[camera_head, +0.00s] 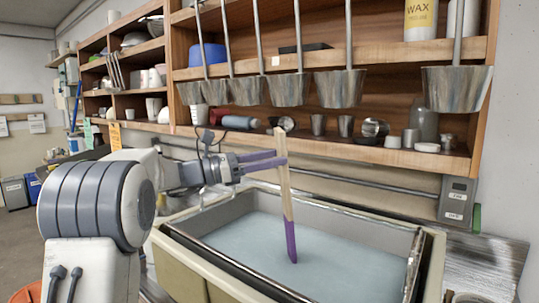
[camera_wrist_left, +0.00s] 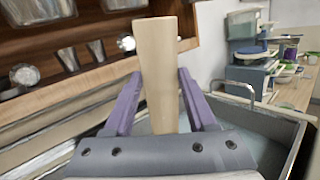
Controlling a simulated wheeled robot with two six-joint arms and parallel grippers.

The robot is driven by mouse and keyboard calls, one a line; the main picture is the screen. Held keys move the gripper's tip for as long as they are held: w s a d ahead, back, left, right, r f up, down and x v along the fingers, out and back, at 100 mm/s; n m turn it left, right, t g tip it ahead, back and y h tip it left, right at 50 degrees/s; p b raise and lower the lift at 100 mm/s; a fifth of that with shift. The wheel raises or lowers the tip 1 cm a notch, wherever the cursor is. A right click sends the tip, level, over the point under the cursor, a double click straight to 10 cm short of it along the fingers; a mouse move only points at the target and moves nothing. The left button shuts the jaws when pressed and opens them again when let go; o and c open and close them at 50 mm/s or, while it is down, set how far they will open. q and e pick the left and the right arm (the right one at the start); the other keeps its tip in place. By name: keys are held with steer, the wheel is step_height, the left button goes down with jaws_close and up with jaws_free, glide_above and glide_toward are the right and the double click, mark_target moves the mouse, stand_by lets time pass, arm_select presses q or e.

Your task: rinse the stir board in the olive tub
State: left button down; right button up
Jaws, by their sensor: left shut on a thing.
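The stir board (camera_head: 286,205) is a long, pale wooden slat with a purple lower end. My left gripper (camera_head: 281,158) is shut on its upper part and holds it nearly upright, slightly tilted. In the left wrist view the board (camera_wrist_left: 157,70) stands between the two purple fingers. The tub (camera_head: 182,268) below has dull olive-beige outer walls, a dark inner rim and pale blue-grey liquid. The board's purple end is over the liquid in the head view; I cannot tell whether it touches the surface. My right gripper is not in view.
A wooden shelf (camera_head: 340,157) with cups and jars runs behind the tub. Several metal buckets (camera_head: 338,88) hang on long handles above it, close to the board's top. A grey control box (camera_head: 457,200) is on the wall at right. A worktop (camera_head: 485,265) lies right of the tub.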

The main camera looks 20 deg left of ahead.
mark_target(282, 181)
arm_select(q)
steer(key=shift+w+d+f+b, duration=0.1)
steer(key=shift+w+f+b, duration=0.1)
steer(key=shift+f+b, duration=0.6)
steer(key=shift+w+d+f+b, duration=0.1)
steer(key=shift+w+f+b, duration=0.2)
steer(key=shift+f, duration=1.05)
steer(key=shift+w+f+b, duration=0.1)
steer(key=shift+f+b, duration=0.5)
steer(key=shift+f, duration=0.45)
